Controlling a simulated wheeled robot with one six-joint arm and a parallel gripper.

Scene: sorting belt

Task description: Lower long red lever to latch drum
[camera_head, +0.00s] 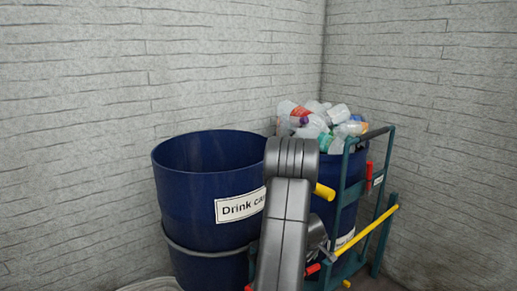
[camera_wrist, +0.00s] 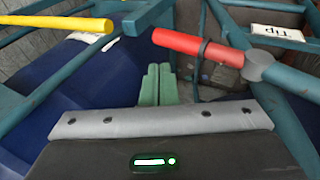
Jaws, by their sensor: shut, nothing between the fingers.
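In the wrist view a red lever grip (camera_wrist: 190,43) on a teal arm slants down to the right towards a grey pivot, near a "Tip" label (camera_wrist: 278,33). My gripper (camera_wrist: 158,84) has its green fingers shut together, empty, just below and left of the red grip in the picture; I see no clear contact. In the head view a red grip (camera_head: 369,176) stands on the teal frame beside the right drum, and another red end (camera_head: 313,269) shows low beside my arm. The right dark blue drum (camera_head: 356,165) is full of bottles. My arm hides much of the frame and the fingers there.
An open blue drum (camera_head: 180,205) labelled "Drink ca…" stands left of my arm. A yellow bar (camera_head: 368,230) slants across the teal frame (camera_head: 385,152); a yellow handle (camera_wrist: 60,23) shows in the wrist view. Stone walls close in behind and at right.

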